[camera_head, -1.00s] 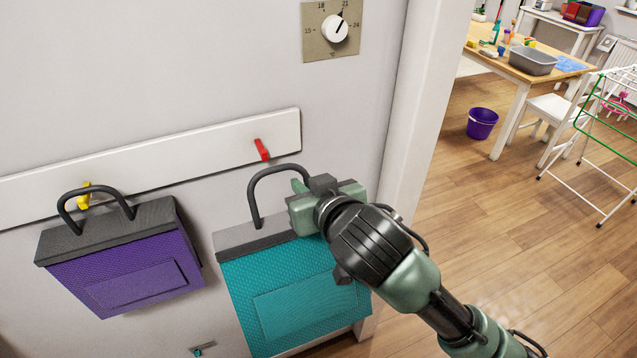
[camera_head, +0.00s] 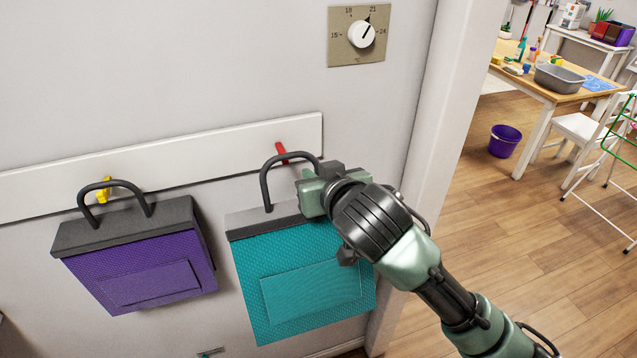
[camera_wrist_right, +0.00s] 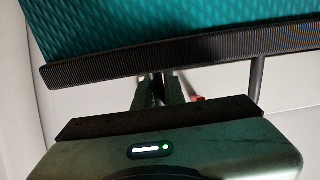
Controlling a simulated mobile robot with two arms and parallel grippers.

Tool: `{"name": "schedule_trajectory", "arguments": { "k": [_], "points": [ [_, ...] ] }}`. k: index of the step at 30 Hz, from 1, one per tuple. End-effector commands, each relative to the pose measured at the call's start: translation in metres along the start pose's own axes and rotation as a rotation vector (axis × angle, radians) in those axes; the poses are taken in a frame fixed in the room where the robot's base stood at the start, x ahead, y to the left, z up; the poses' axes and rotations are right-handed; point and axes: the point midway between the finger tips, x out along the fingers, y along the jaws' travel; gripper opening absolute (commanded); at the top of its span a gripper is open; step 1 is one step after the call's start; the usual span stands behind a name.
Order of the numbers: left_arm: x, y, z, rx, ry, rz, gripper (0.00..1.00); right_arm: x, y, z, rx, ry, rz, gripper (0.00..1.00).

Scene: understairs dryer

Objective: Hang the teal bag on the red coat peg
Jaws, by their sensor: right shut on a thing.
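The teal bag (camera_head: 300,285) hangs upright from its dark handle (camera_head: 266,182) in front of the wall. My right gripper (camera_head: 309,186) is shut on the right side of that handle. The red coat peg (camera_head: 282,152) is on the white rail; the top of the handle crosses its lower part in the head view. I cannot tell whether they touch or how far apart they are in depth. In the wrist view the bag's dark rim (camera_wrist_right: 190,52) lies across my fingers, and a bit of the red peg (camera_wrist_right: 196,98) shows behind them. My left gripper is out of view.
A purple bag (camera_head: 140,270) hangs at the yellow peg (camera_head: 104,190) to the left on the same white rail (camera_head: 210,150). A thermostat dial (camera_head: 360,35) is above. The white door frame (camera_head: 435,130) stands close to the right of my gripper.

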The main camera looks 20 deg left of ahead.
Motion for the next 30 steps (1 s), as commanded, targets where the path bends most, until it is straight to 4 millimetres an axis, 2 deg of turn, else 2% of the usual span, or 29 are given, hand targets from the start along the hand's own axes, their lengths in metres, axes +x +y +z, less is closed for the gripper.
{"name": "schedule_trajectory", "arguments": {
  "k": [19,30],
  "points": [
    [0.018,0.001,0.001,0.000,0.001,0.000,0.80,0.036,-0.001,-0.014,0.000,0.004,-0.002,0.00],
    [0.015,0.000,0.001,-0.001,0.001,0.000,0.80,0.050,-0.001,-0.010,0.001,0.002,-0.002,0.00]
  ]
}}
